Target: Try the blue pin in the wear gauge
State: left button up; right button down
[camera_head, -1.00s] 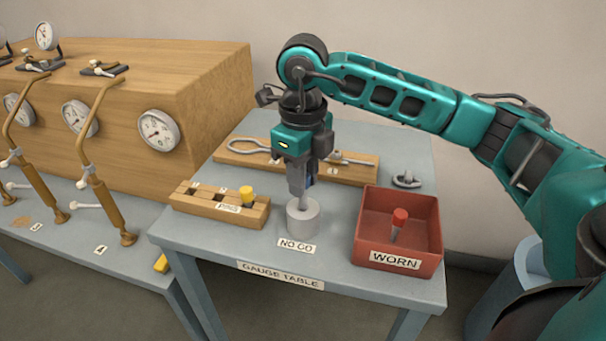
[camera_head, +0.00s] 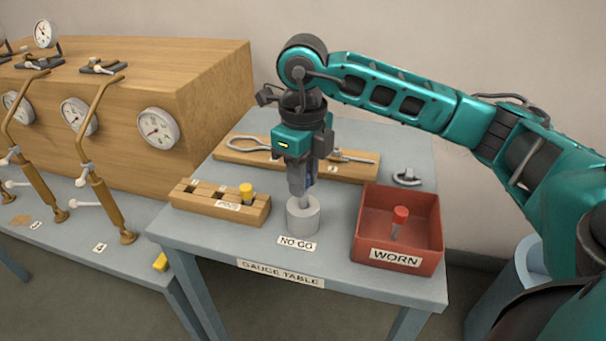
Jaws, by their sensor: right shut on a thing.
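My right gripper (camera_head: 301,190) points straight down over the grey cylindrical wear gauge (camera_head: 303,219) behind the NO GO label. It is shut on the blue pin (camera_head: 310,183); only a bit of blue shows beside the fingers. The pin's grey shank reaches down to the top of the gauge. How deep it sits in the bore, if at all, I cannot tell. My left gripper is not in view.
A wooden pin block (camera_head: 225,211) with a yellow pin (camera_head: 246,194) is left of the gauge. The red WORN tray (camera_head: 369,249), right, holds a red-topped pin (camera_head: 400,217). Behind lies a wooden tool board (camera_head: 350,171). A wooden gauge cabinet (camera_head: 213,95) stands left.

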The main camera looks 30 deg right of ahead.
jog(key=shift+r, duration=0.15)
jog(key=shift+r+p, duration=1.5)
jog(key=shift+r, duration=0.5)
